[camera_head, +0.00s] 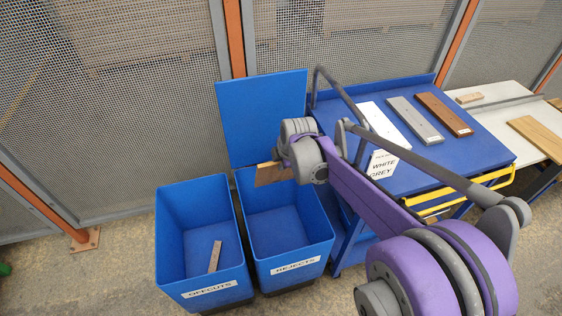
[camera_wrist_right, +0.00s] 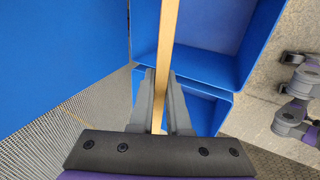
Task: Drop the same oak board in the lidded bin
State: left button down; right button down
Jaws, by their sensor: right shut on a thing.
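My right gripper (camera_head: 282,166) is shut on the oak board (camera_head: 270,176), which hangs at the back of the REJECTS bin's opening. In the right wrist view the board (camera_wrist_right: 166,50) is edge-on between the two fingers (camera_wrist_right: 159,88). The blue REJECTS bin (camera_head: 290,268) has its lid (camera_head: 262,115) standing open behind it. The inside of this bin looks empty where it shows. Part of the gripper is hidden by my wrist. My left gripper is in neither view.
The open OFFCUTS bin (camera_head: 205,290) stands left of it, with a small wood piece (camera_head: 215,256) inside. A blue cart (camera_head: 470,153) at right carries white, grey and brown boards. A pale bench (camera_head: 500,118) holds another board (camera_head: 538,137). Mesh fencing (camera_head: 110,100) stands behind.

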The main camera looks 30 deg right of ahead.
notch_tip(320, 180, down, 14)
jog(key=b, duration=0.8)
dwell(0.3)
jog(key=c, duration=0.8)
grip_release()
jog(key=p+v, duration=0.2)
jog(key=v, duration=0.9)
jog(key=shift+p, duration=0.35)
jog(key=shift+w, duration=0.1)
